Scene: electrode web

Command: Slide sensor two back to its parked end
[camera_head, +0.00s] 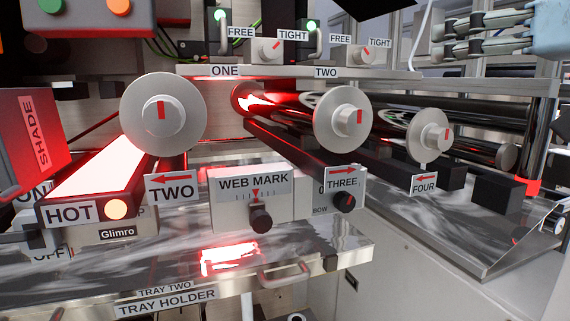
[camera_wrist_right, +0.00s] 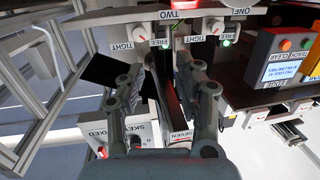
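No part is labelled as a sensor, so I cannot tell which is sensor two. A plate labelled TWO (camera_head: 326,72) is on the pale rail (camera_head: 400,74), below a FREE/TIGHT knob (camera_head: 365,54). My left gripper is out of view.
Rollers with round discs, including one (camera_head: 163,114) above the arrow plate TWO (camera_head: 172,190), fill the middle. A glowing lamp box labelled HOT (camera_head: 69,212) is at left. The WEB MARK box (camera_head: 253,200) stands above the tray holder (camera_head: 166,303). A metal frame (camera_wrist_right: 55,60) is left in the wrist view.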

